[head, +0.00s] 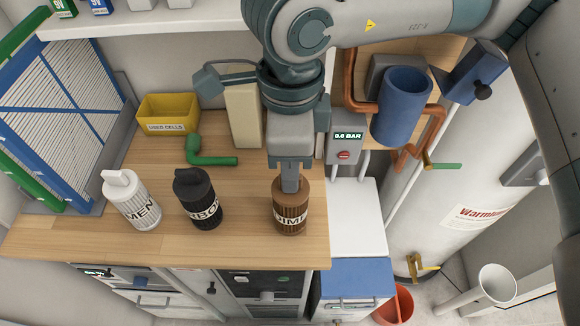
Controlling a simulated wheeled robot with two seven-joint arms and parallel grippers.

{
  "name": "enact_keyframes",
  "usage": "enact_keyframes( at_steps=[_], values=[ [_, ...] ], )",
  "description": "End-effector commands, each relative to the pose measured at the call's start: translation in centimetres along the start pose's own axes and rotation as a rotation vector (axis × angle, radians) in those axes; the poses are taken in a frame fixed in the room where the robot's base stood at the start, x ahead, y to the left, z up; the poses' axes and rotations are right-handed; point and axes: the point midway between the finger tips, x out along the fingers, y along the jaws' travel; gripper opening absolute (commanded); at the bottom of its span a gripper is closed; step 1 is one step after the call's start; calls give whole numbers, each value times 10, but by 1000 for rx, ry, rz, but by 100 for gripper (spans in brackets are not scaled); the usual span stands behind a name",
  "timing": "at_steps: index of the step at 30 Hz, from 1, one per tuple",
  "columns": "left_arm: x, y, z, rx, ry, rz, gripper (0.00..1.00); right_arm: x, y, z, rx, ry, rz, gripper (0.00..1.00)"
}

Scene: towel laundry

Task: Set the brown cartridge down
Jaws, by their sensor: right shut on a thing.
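The brown cartridge (291,213) has dark vertical ribs and a pale label. It is upright at the right part of the wooden counter (110,236). My right gripper (290,180) comes down from above and is shut on its top. The cartridge's base appears at the counter surface, but I cannot tell whether it touches. My left gripper is not in view.
A white cartridge (133,203) and a black cartridge (198,203) stand to the left on the counter. A green elbow pipe (207,155) and a yellow "USED CELLS" bin (168,114) are behind them. A blue cylinder (402,107) with copper pipes is at the right.

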Motion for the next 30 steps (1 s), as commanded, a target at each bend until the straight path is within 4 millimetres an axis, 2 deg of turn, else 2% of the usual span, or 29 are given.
enact_keyframes(
  at_steps=[8, 9, 11, 26, 29, 30],
  values=[
    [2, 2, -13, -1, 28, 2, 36, 1, 0, 0, 0, 0, -1, 0],
    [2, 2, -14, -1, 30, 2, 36, 1, 0, 0, 0, 0, 0, 14],
    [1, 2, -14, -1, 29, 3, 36, 1, 0, 0, 0, 0, 0, 28],
    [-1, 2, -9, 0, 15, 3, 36, -1, 0, 0, 0, 0, 0, 28],
    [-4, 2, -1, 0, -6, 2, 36, -3, 0, 0, 0, 0, 0, 28],
    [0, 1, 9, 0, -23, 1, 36, -7, -1, 0, 1, -1, -2, 28]
  ],
)
